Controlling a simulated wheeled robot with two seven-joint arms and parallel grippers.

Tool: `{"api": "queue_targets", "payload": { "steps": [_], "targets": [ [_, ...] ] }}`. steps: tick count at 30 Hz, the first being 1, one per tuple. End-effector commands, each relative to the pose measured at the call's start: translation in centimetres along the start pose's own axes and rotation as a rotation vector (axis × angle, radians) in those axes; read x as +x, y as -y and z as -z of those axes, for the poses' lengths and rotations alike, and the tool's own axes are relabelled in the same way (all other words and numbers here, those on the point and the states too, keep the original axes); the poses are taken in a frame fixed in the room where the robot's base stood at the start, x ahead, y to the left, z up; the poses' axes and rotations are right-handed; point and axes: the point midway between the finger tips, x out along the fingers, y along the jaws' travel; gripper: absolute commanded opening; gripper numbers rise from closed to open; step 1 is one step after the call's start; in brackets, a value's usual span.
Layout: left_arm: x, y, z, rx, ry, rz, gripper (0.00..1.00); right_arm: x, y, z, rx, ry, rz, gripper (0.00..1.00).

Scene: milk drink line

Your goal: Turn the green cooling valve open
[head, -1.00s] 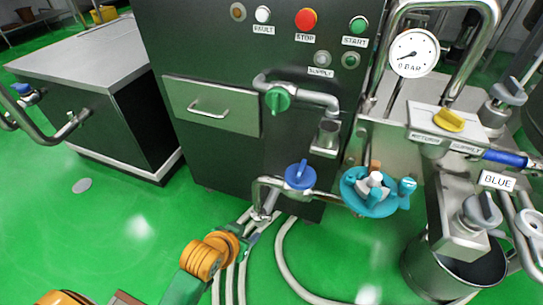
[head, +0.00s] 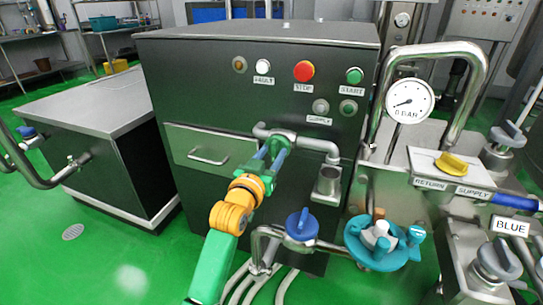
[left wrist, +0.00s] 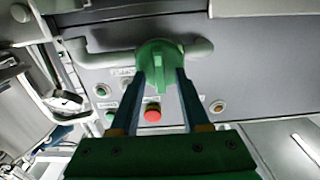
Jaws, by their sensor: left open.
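The green cooling valve (left wrist: 157,52) sits on a grey pipe on the dark cabinet front. It shows clearly in the left wrist view; in the head view my gripper mostly hides it. My left gripper (left wrist: 163,76) is open, its two fingers pointing at the valve. In the left wrist view the fingertips lie at either side of the valve's handle; I cannot tell whether they touch it. In the head view my left gripper (head: 272,152) reaches up to the valve from below. My right gripper is not in view.
A blue valve (head: 300,224) sits on a pipe below. A red stop button (head: 304,71) and a green start button (head: 354,75) are above. A pressure gauge (head: 409,98), yellow valve (head: 452,163) and teal handwheel fitting (head: 376,243) are to the right. Drawer handle (head: 207,158) is left.

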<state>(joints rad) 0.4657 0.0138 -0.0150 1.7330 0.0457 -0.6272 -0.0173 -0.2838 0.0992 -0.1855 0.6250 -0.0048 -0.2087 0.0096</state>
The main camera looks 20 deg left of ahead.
Motion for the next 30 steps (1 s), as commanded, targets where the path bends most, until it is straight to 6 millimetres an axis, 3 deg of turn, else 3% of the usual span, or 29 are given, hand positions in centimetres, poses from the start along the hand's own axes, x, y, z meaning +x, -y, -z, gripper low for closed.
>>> {"api": "queue_targets", "payload": {
  "steps": [5,10,20,30],
  "targets": [
    [0.0,0.0,0.0,0.0,0.0,0.0,0.44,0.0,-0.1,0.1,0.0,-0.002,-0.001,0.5],
    [0.0,0.0,0.0,0.0,0.0,0.0,0.0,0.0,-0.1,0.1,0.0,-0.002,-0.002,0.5],
    [0.0,0.0,0.1,-0.013,0.001,0.0,0.0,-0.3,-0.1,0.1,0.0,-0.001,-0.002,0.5],
    [0.0,0.1,0.5,-0.196,0.003,0.001,0.0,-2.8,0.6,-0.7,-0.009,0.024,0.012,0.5]
  ]
}}
